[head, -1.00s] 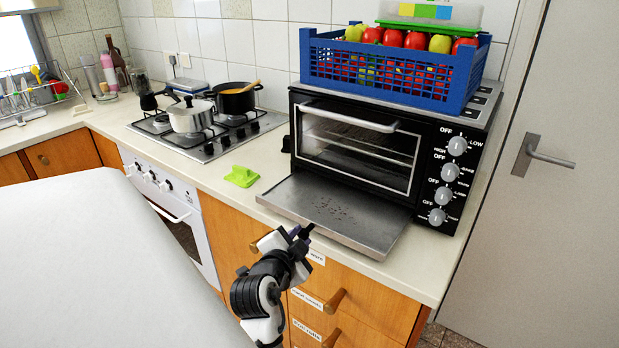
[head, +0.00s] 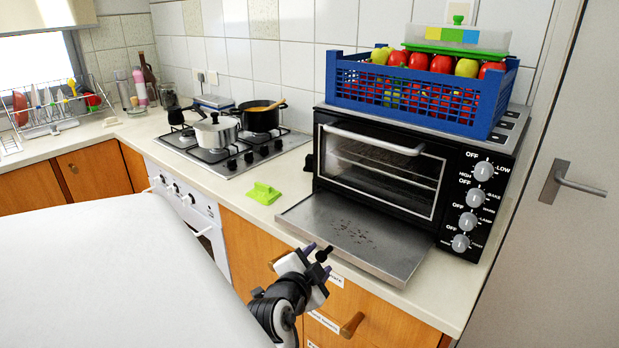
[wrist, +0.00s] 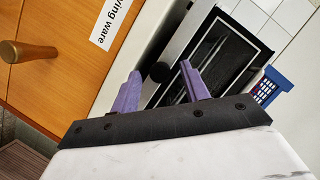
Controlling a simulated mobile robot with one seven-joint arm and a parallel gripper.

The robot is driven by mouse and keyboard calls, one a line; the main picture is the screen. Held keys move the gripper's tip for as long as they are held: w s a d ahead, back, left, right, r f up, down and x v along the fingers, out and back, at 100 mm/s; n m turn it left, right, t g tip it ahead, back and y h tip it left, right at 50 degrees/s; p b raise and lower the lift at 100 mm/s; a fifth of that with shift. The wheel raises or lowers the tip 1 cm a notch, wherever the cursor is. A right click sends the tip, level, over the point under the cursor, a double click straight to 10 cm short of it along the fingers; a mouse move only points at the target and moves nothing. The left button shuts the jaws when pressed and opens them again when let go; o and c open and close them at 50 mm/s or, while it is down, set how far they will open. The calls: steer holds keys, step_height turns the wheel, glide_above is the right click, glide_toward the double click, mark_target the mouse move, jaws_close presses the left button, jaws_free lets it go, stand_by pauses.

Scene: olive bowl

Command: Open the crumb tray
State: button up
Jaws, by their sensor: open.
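The crumb tray (head: 352,240) is a flat metal tray with dark crumbs on it. In the wrist view the oven's glass front (wrist: 222,62) shows beyond the fingers. My gripper (head: 318,253) is open and empty, in front of the counter edge, near the tray's front left part and apart from it as far as I can see. Its two purple fingers also show in the wrist view (wrist: 160,88), with a dark round knob-like thing between them.
A blue crate (head: 420,95) of apples sits on the oven. A green holder (head: 264,193) lies left of the tray, with the stove and pots (head: 216,132) farther left. Drawers with wooden knobs (head: 352,324) are below the counter. A door (head: 560,240) stands at right.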

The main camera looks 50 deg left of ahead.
steer(key=b+v, duration=0.2)
steer(key=v, duration=1.1)
steer(key=shift+s+b, duration=0.25)
steer(key=shift+b, duration=0.15)
steer(key=shift+d, duration=0.1)
